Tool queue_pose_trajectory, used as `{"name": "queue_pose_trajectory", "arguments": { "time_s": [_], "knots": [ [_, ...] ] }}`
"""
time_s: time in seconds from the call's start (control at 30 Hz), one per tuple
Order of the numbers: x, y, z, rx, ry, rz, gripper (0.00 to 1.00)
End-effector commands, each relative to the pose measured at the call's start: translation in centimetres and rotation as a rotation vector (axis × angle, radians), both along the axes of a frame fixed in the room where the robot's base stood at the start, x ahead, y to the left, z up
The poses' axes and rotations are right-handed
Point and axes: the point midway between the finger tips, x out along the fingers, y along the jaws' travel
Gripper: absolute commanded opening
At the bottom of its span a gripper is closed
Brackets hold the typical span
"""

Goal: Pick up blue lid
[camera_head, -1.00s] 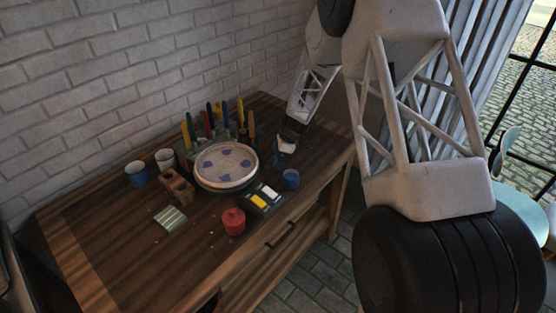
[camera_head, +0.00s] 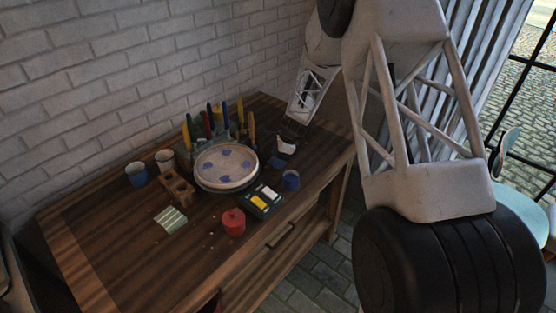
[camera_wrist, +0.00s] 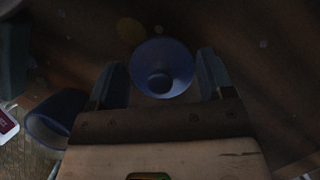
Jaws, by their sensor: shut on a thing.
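The blue lid (camera_wrist: 162,58), round with a small knob in its middle, lies between the two fingers of my gripper (camera_wrist: 158,76) in the wrist view. The fingers are shut on it from left and right. In the head view the lid (camera_head: 276,162) is a small, dark blue patch just below my gripper (camera_head: 281,156), near the right end of the table. Whether it touches the tabletop is hard to tell. The blue pot (camera_head: 291,181) stands just in front of it, and shows at lower left in the wrist view (camera_wrist: 52,120).
A round plate with blue spots (camera_head: 226,164) sits left of my gripper. A paint box (camera_head: 262,201) and a red lidded pot (camera_head: 233,222) are nearer the front edge. Brushes (camera_head: 220,120) stand behind the plate. Two mugs (camera_head: 136,174) are at the left.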

Motion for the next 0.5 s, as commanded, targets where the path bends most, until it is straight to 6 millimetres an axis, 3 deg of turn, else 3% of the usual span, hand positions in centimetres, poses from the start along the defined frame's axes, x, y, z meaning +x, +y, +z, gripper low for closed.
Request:
{"name": "queue_pose_trajectory", "arguments": {
  "time_s": [0.27,0.5],
  "knots": [
    [0.1,0.0,0.8,0.000,-0.001,0.001,0.51],
    [0.1,0.0,3.6,0.000,-0.004,0.001,0.51]
  ]
}}
